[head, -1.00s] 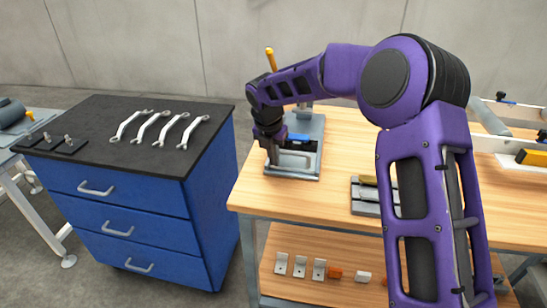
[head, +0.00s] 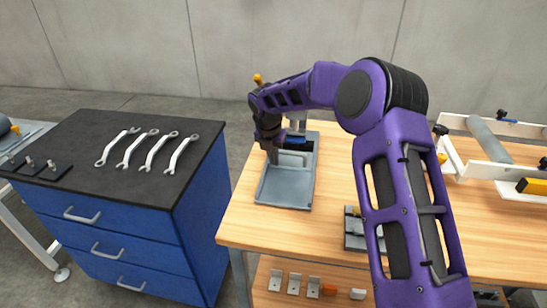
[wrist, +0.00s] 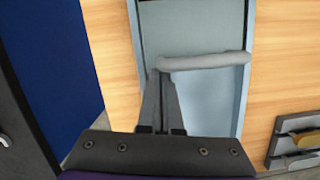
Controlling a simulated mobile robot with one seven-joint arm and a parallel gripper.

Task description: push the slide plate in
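The slide plate (head: 291,158) is a grey plate in a blue-grey base tray (head: 285,200) on the wooden bench. It sits toward the back of the tray, by the upright part of the device, and the front of the tray is bare. In the wrist view the plate (wrist: 195,28) shows at the top, with a grey handle bar (wrist: 210,62) across its near edge. My gripper (head: 271,155) points down over the left part of the tray. In the wrist view its fingers (wrist: 161,76) are together at the bar's left end; whether they touch it is unclear.
A yellow-tipped lever (head: 258,80) stands behind my wrist. A blue part (head: 296,132) is at the back of the device. A small grey block fixture (head: 355,232) lies to the right on the bench. A blue cabinet with several wrenches (head: 147,150) stands left, across a gap.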

